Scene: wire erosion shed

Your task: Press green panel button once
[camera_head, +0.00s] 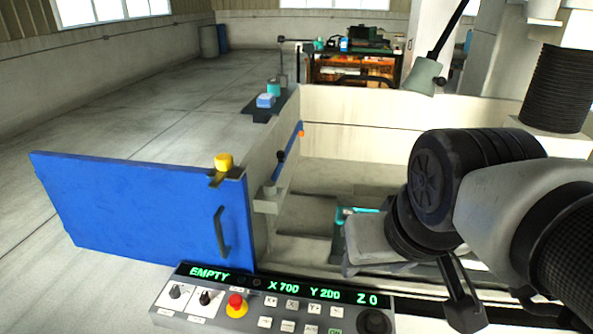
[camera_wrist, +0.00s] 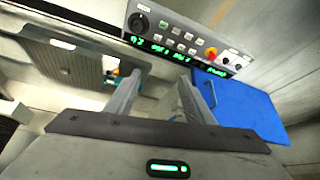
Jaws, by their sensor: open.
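The control panel (camera_head: 215,313) shows at the bottom of the head view, with a lit green display reading EMPTY, X 700, Y 200, Z 0. Its green button (camera_head: 335,331) is cut by the bottom edge, left of a black knob (camera_head: 374,321). In the wrist view the panel is upside down, and the green button (camera_wrist: 163,24) sits among the keys near the black knob (camera_wrist: 139,22). My gripper (camera_wrist: 161,77) is open and empty, its fingers pointing towards the panel. The fingers look apart from the green button; the exact distance cannot be told.
A red knob (camera_head: 236,304) on a yellow base and two selector knobs sit at the panel's left. A blue door (camera_head: 140,215) with a black handle stands open behind it. A lamp (camera_head: 424,76) hangs over the open tank (camera_head: 345,107). The floor at left is clear.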

